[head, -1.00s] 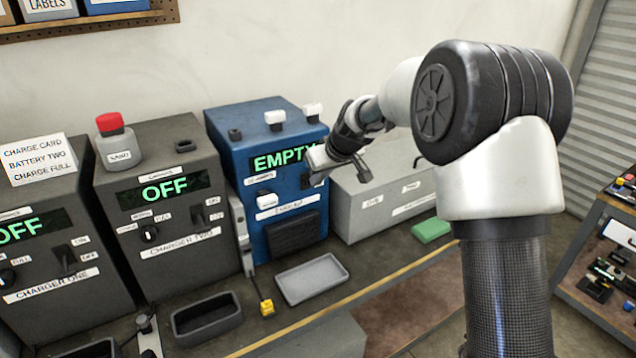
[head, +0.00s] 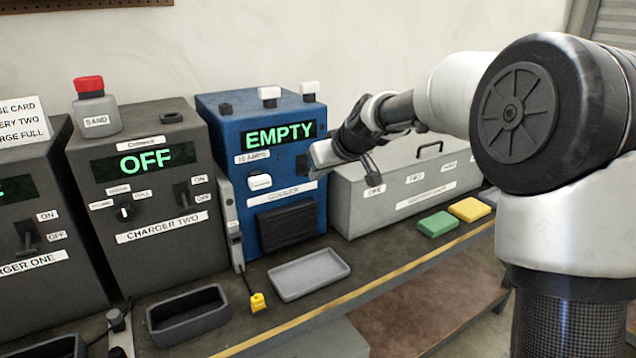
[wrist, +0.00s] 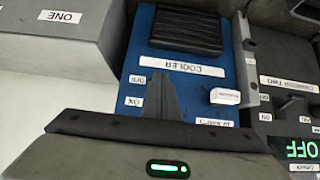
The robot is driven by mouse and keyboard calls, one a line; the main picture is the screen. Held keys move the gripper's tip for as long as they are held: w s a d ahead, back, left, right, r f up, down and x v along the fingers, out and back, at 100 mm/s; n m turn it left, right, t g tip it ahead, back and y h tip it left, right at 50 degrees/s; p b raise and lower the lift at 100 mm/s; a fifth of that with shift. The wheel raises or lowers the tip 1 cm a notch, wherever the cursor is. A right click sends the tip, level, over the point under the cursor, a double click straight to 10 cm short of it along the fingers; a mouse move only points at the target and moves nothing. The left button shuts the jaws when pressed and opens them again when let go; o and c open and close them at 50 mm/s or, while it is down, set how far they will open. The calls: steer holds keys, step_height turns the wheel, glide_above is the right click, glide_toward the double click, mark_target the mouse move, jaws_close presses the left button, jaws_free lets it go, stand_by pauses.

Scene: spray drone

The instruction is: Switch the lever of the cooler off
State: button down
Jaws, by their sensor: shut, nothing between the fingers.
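The cooler (head: 215,130) is a blue box with a green EMPTY display (head: 280,135) and a black grille low on its front. In the wrist view, its blue front (wrist: 140,60) appears upside down, with a COOLER label and OFF and ON labels. My gripper (head: 318,158) is shut and empty, at the right side of the cooler's front, just below the display. In the wrist view, its dark fingers (wrist: 162,95) stand beside the ON and OFF labels. The lever is mostly hidden by my gripper; I cannot tell its position or whether I touch it.
A white block (head: 260,181) sticks out of the cooler's front. Charger two (head: 150,240) stands to the left, a grey lidded box (head: 355,205) to the right. A grey tray (head: 310,275) and a yellow plug (head: 258,302) lie in front. Green (head: 437,224) and yellow (head: 469,209) blocks lie at right.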

steer(key=shift+f+b, duration=0.45)
steer(key=shift+f, duration=0.15)
steer(key=shift+r, duration=0.1)
steer(key=shift+r+p, duration=0.45)
steer(key=shift+r, duration=0.25)
steer(key=shift+s+d, duration=0.1)
steer(key=shift+s, duration=0.05)
